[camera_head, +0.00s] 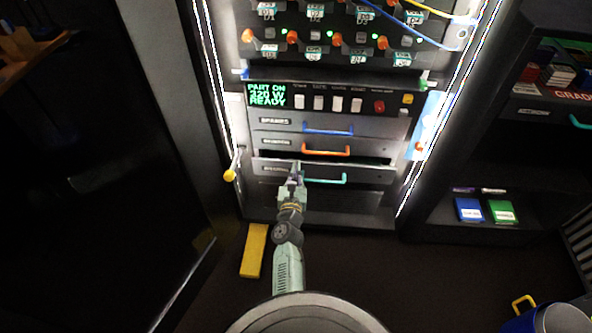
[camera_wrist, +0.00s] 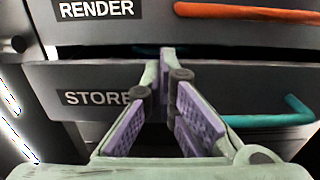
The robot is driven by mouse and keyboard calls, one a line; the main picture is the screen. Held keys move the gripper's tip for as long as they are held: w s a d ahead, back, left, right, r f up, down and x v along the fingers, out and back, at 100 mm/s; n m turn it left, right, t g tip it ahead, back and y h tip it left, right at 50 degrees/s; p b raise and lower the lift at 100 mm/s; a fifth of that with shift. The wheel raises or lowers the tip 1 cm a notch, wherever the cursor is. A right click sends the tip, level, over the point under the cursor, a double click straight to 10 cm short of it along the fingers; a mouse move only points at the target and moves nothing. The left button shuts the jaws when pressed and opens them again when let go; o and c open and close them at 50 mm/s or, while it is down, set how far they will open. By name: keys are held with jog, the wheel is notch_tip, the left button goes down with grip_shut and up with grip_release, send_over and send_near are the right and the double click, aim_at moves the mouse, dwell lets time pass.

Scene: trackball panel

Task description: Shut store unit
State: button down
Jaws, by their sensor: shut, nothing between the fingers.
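The store unit (camera_wrist: 230,95) is a dark grey drawer with a STORE label and a teal handle (camera_wrist: 275,115). In the head view it is the lowest of the drawers (camera_head: 375,176), with its teal handle (camera_head: 325,181). It stands partly out, with a dark gap along its top edge. My gripper (camera_head: 297,168) is in front of it, left of the handle's middle. In the wrist view my gripper (camera_wrist: 166,58) is shut and empty, its tips at the drawer's top edge. I cannot tell whether they touch it. The fingers hide part of the label and front.
Above is the RENDER drawer (camera_head: 375,152) with an orange handle, then a drawer with a blue handle (camera_head: 328,131). A yellow block (camera_head: 254,250) lies on the floor left of my arm. A dark shelf (camera_head: 490,170) stands right. A blue bin (camera_head: 565,318) is at lower right.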

dwell(0.3)
jog(key=shift+w, duration=1.25)
